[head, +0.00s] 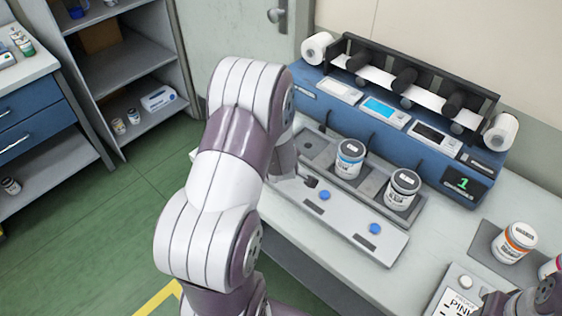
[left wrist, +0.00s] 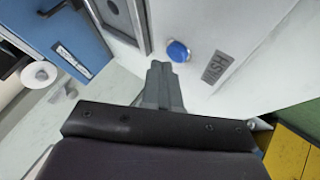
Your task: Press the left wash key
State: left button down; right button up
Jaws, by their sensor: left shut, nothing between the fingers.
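A white panel (head: 392,247) in front of the blue machine carries round blue wash keys. The middle key (head: 323,195) and right key (head: 375,228) show in the head view; the left one is hidden there behind my left arm. In the left wrist view a blue key (left wrist: 178,51) sits beside a WASH label (left wrist: 217,67), near a well with a hole, so it looks like the left key. My left gripper (left wrist: 162,68) is shut and empty, its tips just short of that key in the picture; contact cannot be told. In the head view its dark tips (head: 311,182) are over the panel.
Behind the panel, a blue-labelled jar (head: 349,158) and another jar (head: 402,190) stand in wells; the left well (head: 315,147) is empty. The blue rewinder (head: 437,160) stands behind. An orange-labelled jar (head: 514,243) is at right. Part of my right arm shows bottom right.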

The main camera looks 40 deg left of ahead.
pick_arm(q)
jog(key=shift+r, duration=0.35)
notch_tip(320, 180, up, 5)
jog(key=p, duration=0.4)
jog(key=shift+p, duration=0.3)
jog(key=shift+f, duration=0.1)
dwell(0.3)
